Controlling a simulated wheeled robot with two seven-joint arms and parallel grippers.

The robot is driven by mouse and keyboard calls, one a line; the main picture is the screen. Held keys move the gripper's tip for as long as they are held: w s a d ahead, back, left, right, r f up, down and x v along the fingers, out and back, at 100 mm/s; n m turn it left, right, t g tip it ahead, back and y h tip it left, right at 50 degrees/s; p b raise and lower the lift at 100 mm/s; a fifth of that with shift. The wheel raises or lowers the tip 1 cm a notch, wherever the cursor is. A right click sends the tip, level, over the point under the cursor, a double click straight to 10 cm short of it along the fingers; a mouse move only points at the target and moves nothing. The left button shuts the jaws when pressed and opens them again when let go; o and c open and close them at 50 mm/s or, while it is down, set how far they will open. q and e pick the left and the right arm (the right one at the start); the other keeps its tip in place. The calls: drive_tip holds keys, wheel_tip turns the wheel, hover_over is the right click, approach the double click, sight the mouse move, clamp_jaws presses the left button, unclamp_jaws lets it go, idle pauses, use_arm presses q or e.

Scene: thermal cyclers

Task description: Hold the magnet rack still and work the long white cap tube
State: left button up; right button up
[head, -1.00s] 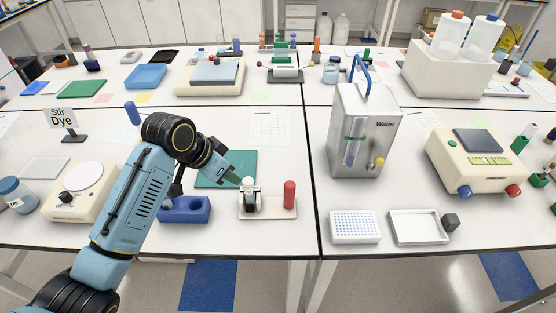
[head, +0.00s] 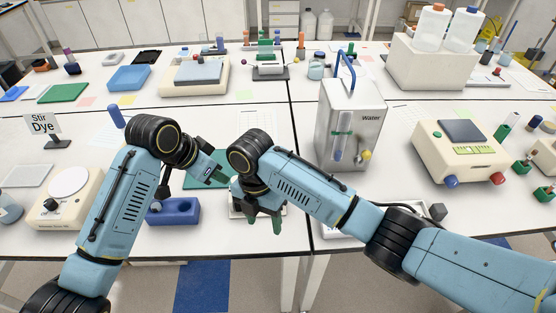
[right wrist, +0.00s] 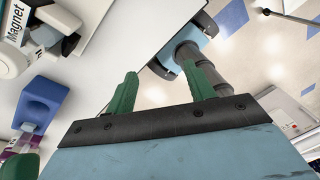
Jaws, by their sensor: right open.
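The magnet rack is mostly hidden behind my right arm in the head view; only part of its pale base (head: 236,213) shows. A white part with a "Magnet" label (right wrist: 14,24) is cut off at the top left of the right wrist view. I cannot make out the long white cap tube now. My left gripper (head: 222,176) is beside the rack's far side, partly covered by the right arm; its finger gap is not clear. My right gripper (head: 265,219) hangs in front of the rack, fingers apart and empty, as the right wrist view (right wrist: 162,88) also shows.
A blue block with holes (head: 178,212) stands left of the rack. A stirrer (head: 68,197) is further left. The water tank (head: 350,125) stands behind my right arm. A cream instrument (head: 460,150) is at the right. The table's front edge is close.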

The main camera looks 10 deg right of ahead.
drive_tip(key=w+d+r, duration=0.1)
drive_tip(key=w+r, duration=0.1)
drive_tip(key=w, duration=0.1)
drive_tip(key=w+d+r+m+t, duration=0.1)
drive_tip(key=w+d+r, duration=0.1)
drive_tip(key=w+r, duration=0.1)
drive_tip(key=w+d+r+m+t, duration=0.1)
drive_tip(key=w+d+r, duration=0.1)
drive_tip(key=w, duration=0.3)
drive_tip(key=shift+d+r+y, duration=0.25)
drive_tip(key=shift+r+y, duration=0.05)
drive_tip(key=shift+w+f+m, duration=0.1)
drive_tip(key=shift+f+m, duration=0.05)
drive_tip(key=shift+m, duration=0.15)
wheel_tip(320, 180, down, 13)
drive_tip(key=shift+r, duration=0.1)
drive_tip(key=c, duration=1.1)
drive_tip(key=shift+c, duration=0.2)
